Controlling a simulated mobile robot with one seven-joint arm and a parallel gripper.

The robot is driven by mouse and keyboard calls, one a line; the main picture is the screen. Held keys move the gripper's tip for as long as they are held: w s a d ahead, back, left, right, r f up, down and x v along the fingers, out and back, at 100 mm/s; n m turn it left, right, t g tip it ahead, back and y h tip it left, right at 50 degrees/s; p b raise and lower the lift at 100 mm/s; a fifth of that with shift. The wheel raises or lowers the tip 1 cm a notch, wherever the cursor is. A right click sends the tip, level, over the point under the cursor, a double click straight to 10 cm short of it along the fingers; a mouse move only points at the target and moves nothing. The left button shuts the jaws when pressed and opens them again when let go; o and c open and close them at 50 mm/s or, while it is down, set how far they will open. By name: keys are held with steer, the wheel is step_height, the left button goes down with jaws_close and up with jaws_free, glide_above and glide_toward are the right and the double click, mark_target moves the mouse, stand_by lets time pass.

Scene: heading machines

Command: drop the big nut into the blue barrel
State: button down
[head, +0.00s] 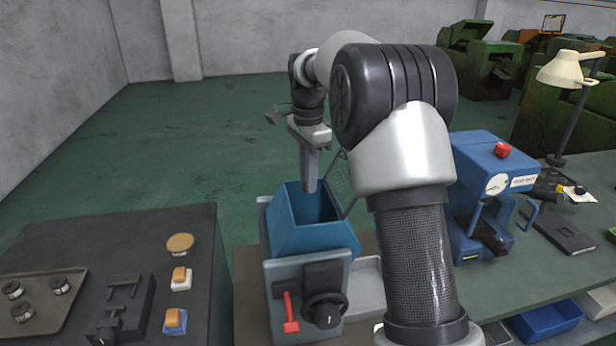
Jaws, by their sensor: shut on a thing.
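The blue barrel (311,239) is an open-topped, square-sided blue container on a grey machine, just below the picture's centre. My gripper (310,188) points down at the barrel's open mouth, with its fingertips at about rim height in the picture. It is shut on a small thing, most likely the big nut. The nut itself cannot be made out between the fingers, which show edge-on. Whether the fingertips are inside the rim or just above it is hard to tell. The barrel's inside is dark and only partly visible.
A tray (45,329) with several small round metal parts lies on the dark bench at left. A blue machine (478,175) with a red button stands on the green bench at right, near a lamp (566,70). The floor behind the barrel is clear.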

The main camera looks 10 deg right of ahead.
steer(key=shift+f, duration=0.1)
steer(key=c, duration=1.6)
jaws_free()
steer(key=shift+o, duration=0.2)
step_height(320, 180, up, 17)
steer(key=p, duration=0.3)
steer(key=shift+r, duration=0.2)
